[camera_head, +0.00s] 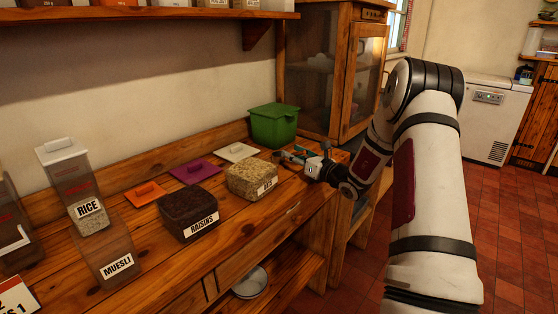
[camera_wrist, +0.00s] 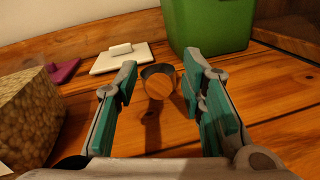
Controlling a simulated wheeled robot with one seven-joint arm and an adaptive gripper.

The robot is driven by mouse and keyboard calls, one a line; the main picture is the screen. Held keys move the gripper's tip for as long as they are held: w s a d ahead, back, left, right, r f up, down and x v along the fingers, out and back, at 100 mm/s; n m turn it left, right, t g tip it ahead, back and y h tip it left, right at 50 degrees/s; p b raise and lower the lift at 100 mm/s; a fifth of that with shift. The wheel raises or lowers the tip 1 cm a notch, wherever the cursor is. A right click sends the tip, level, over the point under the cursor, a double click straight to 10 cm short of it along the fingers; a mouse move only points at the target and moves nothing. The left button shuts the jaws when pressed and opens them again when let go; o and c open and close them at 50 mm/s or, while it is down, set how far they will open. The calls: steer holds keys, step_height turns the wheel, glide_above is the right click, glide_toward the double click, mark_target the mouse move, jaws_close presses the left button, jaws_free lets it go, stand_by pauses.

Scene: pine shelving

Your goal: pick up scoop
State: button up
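The scoop (camera_wrist: 157,71) appears in the wrist view as a small round metal piece on the wooden counter, ahead of my fingers. A dark strip runs from it toward the camera; I cannot tell if this is its handle or a shadow. My gripper (camera_wrist: 163,88) is open, with its teal-padded fingers apart on the left and right of the scoop's line. Nothing is seen held between them. In the head view, my gripper (camera_head: 292,156) is low over the counter's right end, and the scoop cannot be made out clearly there.
A green bin (camera_head: 273,128) stands just behind; it also shows in the wrist view (camera_wrist: 207,25). A container of oats (camera_head: 252,179) is close on the left. White (camera_head: 237,152) and purple (camera_head: 196,171) lids lie nearby. A glass-fronted cabinet (camera_head: 330,70) rises behind.

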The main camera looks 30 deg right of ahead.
jaws_close()
steer(key=shift+r, duration=0.1)
